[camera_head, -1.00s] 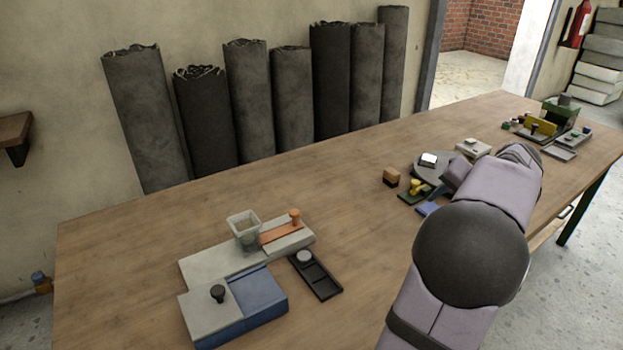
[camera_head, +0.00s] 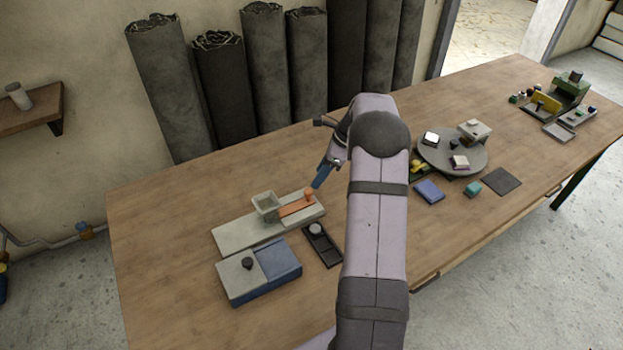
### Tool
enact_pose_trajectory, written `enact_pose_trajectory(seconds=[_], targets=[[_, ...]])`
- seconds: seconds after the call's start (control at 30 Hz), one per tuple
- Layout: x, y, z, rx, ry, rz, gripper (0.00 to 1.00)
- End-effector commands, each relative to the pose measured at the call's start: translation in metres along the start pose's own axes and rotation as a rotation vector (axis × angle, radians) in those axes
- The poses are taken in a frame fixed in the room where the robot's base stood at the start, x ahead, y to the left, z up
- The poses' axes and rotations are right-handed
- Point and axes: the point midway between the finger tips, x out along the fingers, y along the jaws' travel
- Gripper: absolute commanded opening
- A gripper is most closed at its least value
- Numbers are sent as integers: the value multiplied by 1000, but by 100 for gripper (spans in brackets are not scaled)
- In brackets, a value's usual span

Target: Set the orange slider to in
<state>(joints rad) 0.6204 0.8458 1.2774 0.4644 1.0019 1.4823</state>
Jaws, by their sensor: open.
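The orange slider (camera_head: 296,208) is a flat orange strip with an upright orange knob (camera_head: 309,196) at its right end. It lies on a long pale grey block (camera_head: 238,236), just right of a pale square hopper (camera_head: 265,204). My gripper (camera_head: 319,183) is at the right end of this block, close to the knob, with blue fingers pointing down and left. It is open and holds nothing that I can see. Whether a finger touches the knob is too small to tell. My forearm hides the table just right of the gripper.
A grey and blue box with a black knob (camera_head: 248,263) stands in front of the block. A black tray (camera_head: 322,244) with a round grey piece lies to its right. A grey turntable (camera_head: 452,150) and small blocks stand farther right. The table's left part is clear.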

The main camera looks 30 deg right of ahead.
Motion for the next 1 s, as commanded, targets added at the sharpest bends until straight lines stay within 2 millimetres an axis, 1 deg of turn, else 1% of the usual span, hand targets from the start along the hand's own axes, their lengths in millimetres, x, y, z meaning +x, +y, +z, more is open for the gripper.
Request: enact_pose_trajectory(seconds=[0.17,0.27,0.7,0.83,1.0], targets=[[3,1,1,5,1,3,42],[8,1,1,5,0,4,42],[60,0,1,4,0,2,42],[69,0,1,5,0,2,42],[74,0,0,4,0,0,42]])
